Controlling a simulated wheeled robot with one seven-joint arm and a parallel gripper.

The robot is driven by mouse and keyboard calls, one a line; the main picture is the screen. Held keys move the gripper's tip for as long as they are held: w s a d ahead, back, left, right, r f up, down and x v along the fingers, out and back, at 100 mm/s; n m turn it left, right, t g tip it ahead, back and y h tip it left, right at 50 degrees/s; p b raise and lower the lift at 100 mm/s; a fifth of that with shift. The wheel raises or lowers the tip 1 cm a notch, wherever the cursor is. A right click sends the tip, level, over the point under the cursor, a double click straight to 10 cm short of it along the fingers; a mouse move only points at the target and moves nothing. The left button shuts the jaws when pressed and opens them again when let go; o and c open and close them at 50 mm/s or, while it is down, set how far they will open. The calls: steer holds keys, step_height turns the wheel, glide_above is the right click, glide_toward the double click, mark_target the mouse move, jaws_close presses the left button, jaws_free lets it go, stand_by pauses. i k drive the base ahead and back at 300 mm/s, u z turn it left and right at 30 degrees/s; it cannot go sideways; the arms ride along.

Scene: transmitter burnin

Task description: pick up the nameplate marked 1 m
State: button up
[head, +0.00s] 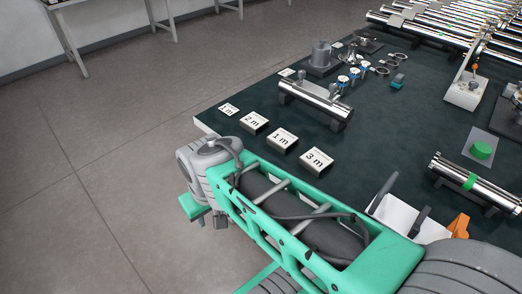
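Nameplates stand in a slanting row near the left edge of the dark table. The block nameplate marked 1 m (282,139) is between the one marked 2 m (254,123) and the one marked 3 m (316,161). All three have white faces with dark lettering. A smaller, flatter white card (229,109), whose lettering looks like 1 m, lies at the far left end of the row. My green and grey arm crosses the foreground just in front of the nameplates. I cannot make out my gripper's fingers.
On the table (375,150) behind the row is a silver cylinder on a dark stand (316,101). Blue-topped parts (350,76) and rings lie beyond it. A green button (481,149) and another cylinder (474,184) are at right. A white container (398,216) is beside my arm.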

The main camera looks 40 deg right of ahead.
mark_target(281, 139)
steer(key=u, duration=0.25)
steer(key=k, duration=1.15)
steer(key=z, duration=0.95)
steer(key=i, duration=0.55)
steer(key=z, duration=0.05)
